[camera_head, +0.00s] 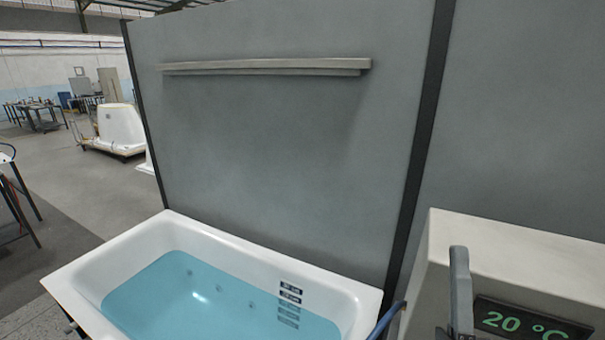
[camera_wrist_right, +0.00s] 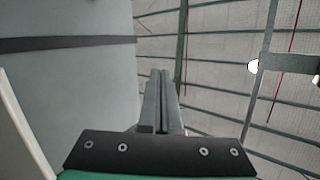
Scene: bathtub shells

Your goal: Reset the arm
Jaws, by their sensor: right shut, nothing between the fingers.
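My right gripper (camera_head: 459,254) shows in the head view at the lower right, pointing up in front of the pale box with the display. In the right wrist view its two grey fingers (camera_wrist_right: 159,76) are together with nothing between them. The fingers point up toward the ceiling beams, beside the grey wall panel. My left gripper is not in the head view.
A white bathtub (camera_head: 330,276) with blue water stands at the bottom centre. A pale box (camera_head: 510,253) with a display (camera_head: 525,322) reading 20 °C is at the right. A grey wall panel (camera_head: 270,130) with a ledge (camera_head: 265,66) rises behind the tub.

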